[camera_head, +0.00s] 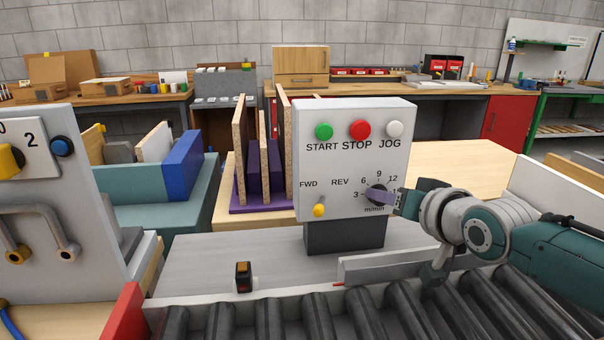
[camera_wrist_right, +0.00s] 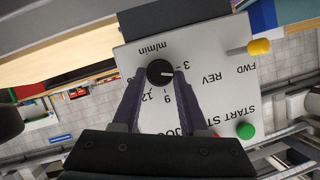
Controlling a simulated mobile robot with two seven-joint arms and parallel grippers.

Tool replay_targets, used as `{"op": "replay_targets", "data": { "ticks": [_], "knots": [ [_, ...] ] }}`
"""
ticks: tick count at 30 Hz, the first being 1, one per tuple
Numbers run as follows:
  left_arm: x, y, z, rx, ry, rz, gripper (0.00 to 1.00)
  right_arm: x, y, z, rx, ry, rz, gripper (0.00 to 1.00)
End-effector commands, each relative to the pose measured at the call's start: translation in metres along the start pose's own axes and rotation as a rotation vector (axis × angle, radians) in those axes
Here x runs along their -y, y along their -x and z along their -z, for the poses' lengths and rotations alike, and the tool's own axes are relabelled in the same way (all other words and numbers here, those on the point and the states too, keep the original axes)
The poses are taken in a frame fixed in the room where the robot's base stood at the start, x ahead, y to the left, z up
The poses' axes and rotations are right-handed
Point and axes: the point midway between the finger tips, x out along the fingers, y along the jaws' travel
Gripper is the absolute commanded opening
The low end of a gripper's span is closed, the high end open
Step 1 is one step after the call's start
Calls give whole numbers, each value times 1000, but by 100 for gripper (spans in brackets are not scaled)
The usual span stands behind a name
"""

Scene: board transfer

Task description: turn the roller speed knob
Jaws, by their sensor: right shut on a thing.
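The roller speed knob (camera_wrist_right: 160,72) is a round black dial with a white mark, low on the right of the grey control box (camera_head: 350,118). Numbers 3, 6, 9 and 12 and "m/min" surround it. In the wrist view its mark points toward the 3. In the head view the knob (camera_head: 376,194) is partly covered by my right gripper (camera_head: 383,196). The right gripper's purple fingers also show in the wrist view (camera_wrist_right: 160,80), one on each side of the knob, shut on it. My left gripper is not in view.
Above the knob are green START (camera_head: 323,131), red STOP (camera_head: 360,129) and white JOG (camera_head: 395,129) buttons. A yellow-tipped FWD/REV lever (camera_head: 319,209) sits left of it. A roller conveyor (camera_head: 330,315) runs in front. Boards stand in a purple rack (camera_head: 262,205) behind the box.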

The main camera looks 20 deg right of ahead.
Motion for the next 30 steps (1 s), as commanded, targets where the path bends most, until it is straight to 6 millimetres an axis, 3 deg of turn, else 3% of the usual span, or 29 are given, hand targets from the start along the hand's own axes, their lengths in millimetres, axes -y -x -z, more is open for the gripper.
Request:
{"op": "replay_targets", "data": {
  "ticks": [4, 15, 30],
  "knots": [
    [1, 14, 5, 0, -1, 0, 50, 4, 1, 2, 0, 105, -44, 0],
    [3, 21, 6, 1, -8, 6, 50, 5, -1, 0, -3, 300, -124, 0],
    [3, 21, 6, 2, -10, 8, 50, 5, -1, -1, -2, 357, -146, 0]
  ]
}}
